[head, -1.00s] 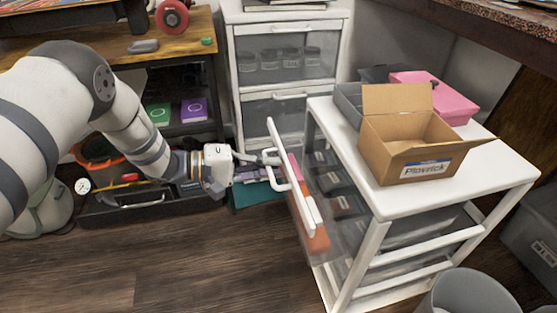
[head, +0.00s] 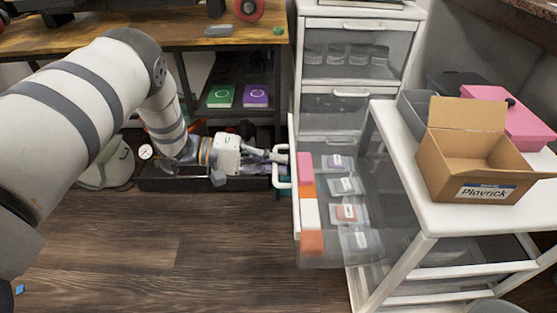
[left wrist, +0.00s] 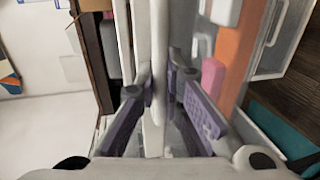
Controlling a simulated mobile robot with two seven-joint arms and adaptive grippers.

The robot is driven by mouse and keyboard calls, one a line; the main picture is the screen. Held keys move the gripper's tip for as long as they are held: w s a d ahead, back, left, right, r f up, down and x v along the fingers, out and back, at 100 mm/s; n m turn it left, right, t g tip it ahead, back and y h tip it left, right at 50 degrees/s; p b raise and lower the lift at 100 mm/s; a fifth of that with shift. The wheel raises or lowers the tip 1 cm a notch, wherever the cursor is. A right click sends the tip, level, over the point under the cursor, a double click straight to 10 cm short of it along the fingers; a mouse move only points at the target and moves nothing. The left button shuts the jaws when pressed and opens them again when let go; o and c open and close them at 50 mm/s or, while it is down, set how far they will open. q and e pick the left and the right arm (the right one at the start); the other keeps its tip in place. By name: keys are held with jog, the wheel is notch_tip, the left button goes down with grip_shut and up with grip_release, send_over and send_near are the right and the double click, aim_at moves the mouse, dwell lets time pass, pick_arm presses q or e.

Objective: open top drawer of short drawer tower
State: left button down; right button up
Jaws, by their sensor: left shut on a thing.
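The short drawer tower (head: 400,150) is white and stands at the right of the head view. Its clear top drawer (head: 388,190) is pulled far out to the left, showing colored blocks and several small labelled packets inside. The drawer's white handle (head: 283,181) is on its left-facing front. My left gripper (head: 278,157) is at this handle, shut on it. In the left wrist view, the purple-padded fingers of my left gripper (left wrist: 160,88) close on both sides of a white bar, the handle (left wrist: 158,50). My right gripper is out of view.
An open cardboard box (head: 470,155), a pink box (head: 515,120) and grey bins sit on the tower's top. A taller white drawer tower (head: 357,85) stands behind. A dark open drawer or tray (head: 160,182) lies low behind my left arm. The wood floor (head: 190,250) in front is clear.

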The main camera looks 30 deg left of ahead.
pick_arm(q)
jog(key=c, duration=2)
grip_release()
jog(key=shift+o, duration=0.2)
jog(key=v, duration=1.2)
